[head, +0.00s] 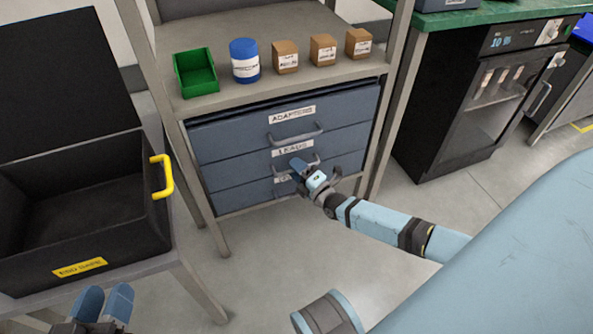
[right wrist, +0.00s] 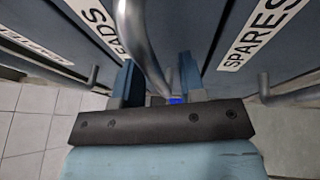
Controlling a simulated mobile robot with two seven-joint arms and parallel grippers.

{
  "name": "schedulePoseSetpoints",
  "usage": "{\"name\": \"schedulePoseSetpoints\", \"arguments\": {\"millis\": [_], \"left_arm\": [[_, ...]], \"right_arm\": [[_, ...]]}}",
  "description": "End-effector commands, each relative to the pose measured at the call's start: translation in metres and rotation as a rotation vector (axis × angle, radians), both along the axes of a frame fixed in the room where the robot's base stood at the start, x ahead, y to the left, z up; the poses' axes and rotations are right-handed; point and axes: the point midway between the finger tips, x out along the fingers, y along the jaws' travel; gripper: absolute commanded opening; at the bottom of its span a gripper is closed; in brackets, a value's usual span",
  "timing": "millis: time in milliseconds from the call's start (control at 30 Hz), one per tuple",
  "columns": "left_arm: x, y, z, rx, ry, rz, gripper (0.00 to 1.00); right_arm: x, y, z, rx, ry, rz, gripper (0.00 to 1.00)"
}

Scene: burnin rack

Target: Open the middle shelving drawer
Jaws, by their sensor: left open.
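The middle drawer (head: 235,169), labelled LEADS, sits in a blue-grey drawer unit between the ADAPTERS drawer (head: 228,140) and the SPARES drawer (head: 232,196). All three fronts look flush. My right gripper (head: 309,168) is at the middle drawer's handle. In the right wrist view, the curved metal handle (right wrist: 131,28) passes between the fingers of the right gripper (right wrist: 158,85); whether they press on it is unclear. My left gripper (head: 104,303) is open and empty at the lower left, far from the drawers.
A black ESD SAFE crate (head: 130,235) with a yellow handle stands on a table at left. The shelf above the drawers holds a green bin (head: 196,72), a blue jar (head: 244,60) and brown boxes (head: 285,56). A black cabinet (head: 440,130) stands right. Floor before the drawers is clear.

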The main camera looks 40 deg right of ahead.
Motion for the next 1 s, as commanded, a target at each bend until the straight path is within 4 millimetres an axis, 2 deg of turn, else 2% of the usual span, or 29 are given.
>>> {"name": "schedulePoseSetpoints", "arguments": {"millis": [233, 400, 767, 867, 1000], "left_arm": [[0.0, 0.0, 0.0, 0.001, 0.0, 0.0, 0.43], [0.0, 0.0, 0.0, 0.001, -0.001, 0.0, 0.43], [0.0, 0.0, 0.007, -0.006, 0.004, -0.001, 0.43], [-0.002, 0.0, 0.019, -0.036, -0.018, 0.017, 0.43], [-0.001, 0.002, 0.05, -0.078, -0.096, 0.044, 0.43]], "right_arm": [[0.0, 0.0, 0.0, 0.0, 0.0, 0.0, 0.37], [0.0, 0.0, 0.0, 0.0, 0.0, 0.0, 0.0], [-0.007, 0.002, 0.002, 0.001, 0.001, 0.0, 0.0], [-0.018, 0.005, 0.004, 0.002, 0.003, 0.0, 0.0], [-0.043, 0.012, 0.006, 0.003, 0.006, -0.001, 0.0]]}}
